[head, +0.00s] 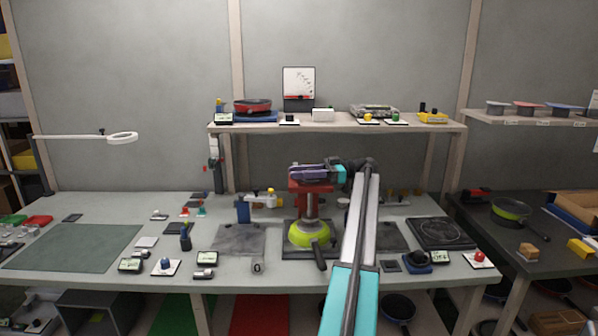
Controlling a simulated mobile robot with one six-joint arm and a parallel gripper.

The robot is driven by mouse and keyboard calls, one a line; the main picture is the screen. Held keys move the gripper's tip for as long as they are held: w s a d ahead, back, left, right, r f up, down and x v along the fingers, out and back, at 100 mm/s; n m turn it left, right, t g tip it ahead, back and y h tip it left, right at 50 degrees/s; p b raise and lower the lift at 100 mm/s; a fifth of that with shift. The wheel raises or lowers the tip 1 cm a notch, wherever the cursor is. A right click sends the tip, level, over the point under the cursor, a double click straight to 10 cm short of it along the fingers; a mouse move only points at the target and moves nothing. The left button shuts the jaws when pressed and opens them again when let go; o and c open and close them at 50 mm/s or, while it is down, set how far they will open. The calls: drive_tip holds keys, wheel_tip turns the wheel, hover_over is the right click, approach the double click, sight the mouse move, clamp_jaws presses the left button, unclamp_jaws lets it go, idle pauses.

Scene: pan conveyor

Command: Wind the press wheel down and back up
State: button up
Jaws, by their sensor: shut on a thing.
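The press (311,207) stands at the middle of the long bench, with a red head and a grey metal column. A green pan (309,236) sits under the column on the press base, its dark handle pointing to the front. My gripper (318,173) is at the top of the red head, shut on the press wheel. The wheel is mostly hidden behind my gripper and wrist, so its angle cannot be told. My arm reaches in from the front right and covers part of the bench right of the press.
A shelf (335,127) with a red pan (252,106) and small devices runs behind and above the press. A dark hotplate (441,233) lies on the bench to the right. A grey-green mat (72,247) lies at the left. Small boxes and buttons line the front edge.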

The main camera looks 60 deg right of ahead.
drive_tip(key=shift+s+a+f, duration=0.15)
drive_tip(key=shift+a+f, duration=0.1)
drive_tip(key=shift+f, duration=0.05)
drive_tip(key=o, duration=0.9)
drive_tip(key=shift+o, duration=0.8)
drive_tip(key=shift+s+a+r, duration=0.1)
drive_tip(key=shift+a+r, duration=0.05)
drive_tip(key=shift+r, duration=0.05)
drive_tip(key=shift+d+r, duration=0.1)
drive_tip(key=shift+d, duration=0.1)
drive_tip(key=shift+r, duration=0.15)
drive_tip(key=shift+a+r+p, duration=0.1)
drive_tip(key=shift+r+p, duration=1.45)
drive_tip(key=shift+r, duration=0.2)
drive_tip(key=shift+s+a+f+b, duration=0.1)
drive_tip(key=shift+s+a+b, duration=0.15)
drive_tip(key=shift+s+a, duration=0.25)
drive_tip(key=shift+s+a+b, duration=0.25)
drive_tip(key=shift+s+a, duration=0.05)
drive_tip(key=shift+a, duration=0.35)
drive_tip(key=shift+s+f+b, duration=0.1)
drive_tip(key=shift+b, duration=0.65)
